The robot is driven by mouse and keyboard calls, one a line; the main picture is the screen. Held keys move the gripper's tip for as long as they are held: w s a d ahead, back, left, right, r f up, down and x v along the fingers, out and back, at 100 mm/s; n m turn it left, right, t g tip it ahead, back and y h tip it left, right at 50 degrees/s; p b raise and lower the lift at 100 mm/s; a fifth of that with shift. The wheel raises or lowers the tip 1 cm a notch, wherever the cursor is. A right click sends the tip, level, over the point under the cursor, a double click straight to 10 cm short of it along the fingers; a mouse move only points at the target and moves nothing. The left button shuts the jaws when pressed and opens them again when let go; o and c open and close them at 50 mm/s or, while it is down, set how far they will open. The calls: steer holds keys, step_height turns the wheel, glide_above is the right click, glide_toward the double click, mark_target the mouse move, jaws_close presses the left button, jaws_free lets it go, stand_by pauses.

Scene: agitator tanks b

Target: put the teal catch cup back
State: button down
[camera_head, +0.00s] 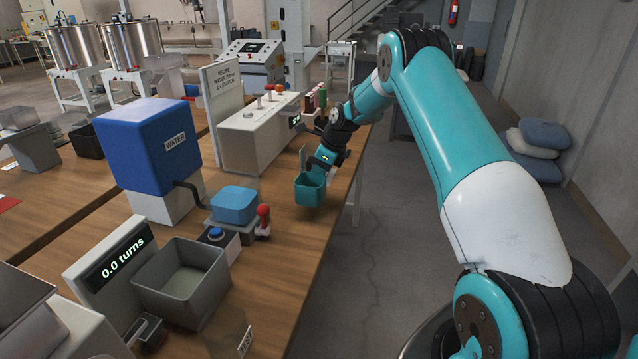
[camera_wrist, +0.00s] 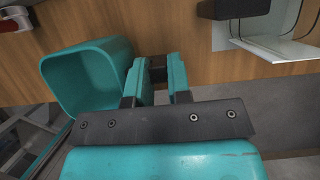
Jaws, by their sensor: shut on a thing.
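The teal catch cup (camera_head: 310,190) is held by my gripper (camera_head: 317,170) near the right edge of the wooden table. In the wrist view the cup (camera_wrist: 88,80) is at the left of the jaws, its open mouth showing. My gripper (camera_wrist: 160,75) is shut on the cup's side at its right. The cup looks empty inside. Whether its base touches the table I cannot tell.
The wooden table (camera_head: 275,270) carries a blue water tank (camera_head: 150,140), a blue tub (camera_head: 235,205) beside a red knob (camera_head: 263,215), a grey bin (camera_head: 182,282) and a turns display (camera_head: 118,262). A white machine (camera_head: 245,135) stands behind the cup.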

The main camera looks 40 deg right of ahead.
mark_target(319, 183)
steer(key=shift+f+p, duration=0.3)
steer(key=shift+f, duration=1.85)
steer(key=shift+f, duration=0.15)
steer(key=c, duration=1.1)
jaws_free()
steer(key=shift+o, duration=0.2)
